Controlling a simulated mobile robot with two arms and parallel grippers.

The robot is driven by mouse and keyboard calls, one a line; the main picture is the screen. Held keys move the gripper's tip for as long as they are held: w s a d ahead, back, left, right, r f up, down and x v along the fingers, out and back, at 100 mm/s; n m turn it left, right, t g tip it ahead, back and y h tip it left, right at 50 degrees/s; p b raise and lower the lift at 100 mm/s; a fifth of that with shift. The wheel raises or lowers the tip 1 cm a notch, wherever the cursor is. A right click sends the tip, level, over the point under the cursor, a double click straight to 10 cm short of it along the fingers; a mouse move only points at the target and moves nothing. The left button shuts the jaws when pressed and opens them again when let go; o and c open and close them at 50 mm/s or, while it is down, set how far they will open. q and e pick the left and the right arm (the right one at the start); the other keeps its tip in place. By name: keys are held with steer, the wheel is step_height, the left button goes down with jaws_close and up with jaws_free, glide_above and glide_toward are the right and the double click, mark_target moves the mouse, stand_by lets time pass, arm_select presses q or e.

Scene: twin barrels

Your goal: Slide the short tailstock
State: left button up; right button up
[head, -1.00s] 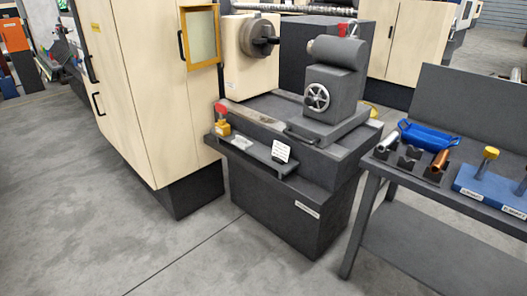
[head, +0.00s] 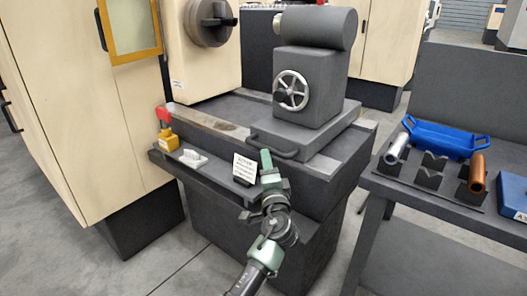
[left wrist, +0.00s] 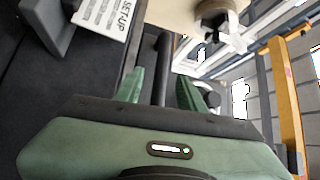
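The short tailstock (head: 310,92) is a dark grey block with a silver handwheel (head: 290,90), standing on the lathe bed (head: 212,122). A black bar handle (head: 272,149) sits low on its front. My left gripper (head: 267,160) is at this handle, its green fingers partly overlapping it in the head view. In the left wrist view the gripper (left wrist: 160,88) is open, with a dark bar (left wrist: 162,62), apparently the handle, between the fingers. A gap shows on each side of the bar. My right gripper is not in view.
The headstock chuck (head: 208,18) is at the bed's left. A bench with a blue tray (head: 448,138) stands at right.

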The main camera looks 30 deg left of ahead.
mark_target(263, 148)
arm_select(q)
steer(key=x, duration=0.7)
steer(key=shift+w+a+r, duration=0.1)
steer(key=shift+w+a, duration=0.15)
jaws_close()
stand_by(1.1)
